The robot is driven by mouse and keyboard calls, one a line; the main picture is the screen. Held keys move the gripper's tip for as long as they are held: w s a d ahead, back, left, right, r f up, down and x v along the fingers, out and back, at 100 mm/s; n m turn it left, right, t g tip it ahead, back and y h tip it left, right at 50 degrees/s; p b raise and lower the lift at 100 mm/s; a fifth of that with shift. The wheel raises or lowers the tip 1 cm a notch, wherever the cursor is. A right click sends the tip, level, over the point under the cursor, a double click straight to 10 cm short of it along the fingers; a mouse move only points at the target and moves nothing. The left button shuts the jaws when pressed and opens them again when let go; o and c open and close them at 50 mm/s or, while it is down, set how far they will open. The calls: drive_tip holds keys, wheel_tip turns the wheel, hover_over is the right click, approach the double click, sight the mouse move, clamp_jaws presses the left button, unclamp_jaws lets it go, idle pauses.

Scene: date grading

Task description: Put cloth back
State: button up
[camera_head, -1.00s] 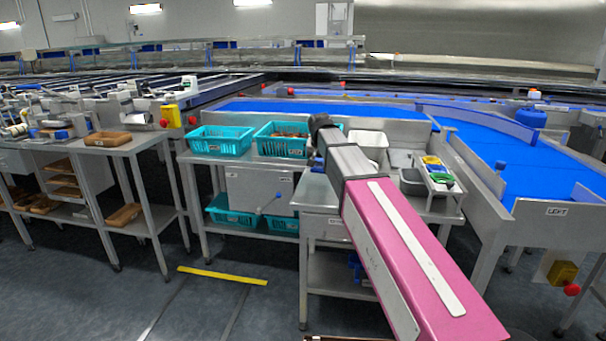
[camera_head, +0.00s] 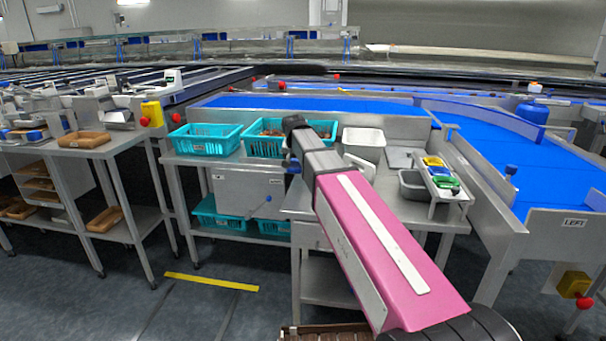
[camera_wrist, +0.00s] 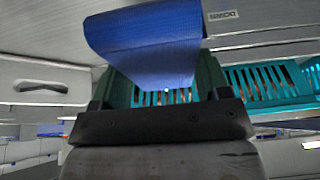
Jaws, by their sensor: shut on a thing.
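A blue cloth (camera_wrist: 145,45) shows in the wrist view, draped between the fingers of my gripper (camera_wrist: 160,85) and spreading up beyond them. My gripper is shut on it, and the cloth hides part of the fingertips. In the head view my pink and grey arm reaches over the front of the steel table, and the gripper is mostly hidden behind it. A small blue patch (camera_head: 293,166) shows beside the arm's far end; I cannot tell if it is the cloth.
Teal crates (camera_head: 206,139) stand on the steel table, one holding brown dates (camera_head: 268,132). A white bin (camera_head: 363,144) and a rack of coloured items (camera_head: 440,175) stand to the right. A blue conveyor (camera_head: 560,170) lies further right. Floor with a yellow strip (camera_head: 212,282) is clear at left.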

drive_tip(key=shift+w+d+f, duration=1)
drive_tip(key=shift+w+d, duration=0.05)
drive_tip(key=shift+d, duration=0.15)
drive_tip(key=shift+f, duration=1.95)
drive_tip(key=shift+f, duration=0.15)
drive_tip(key=o, duration=0.9)
drive_tip(key=v, duration=1.2)
drive_tip(key=shift+w, duration=0.1)
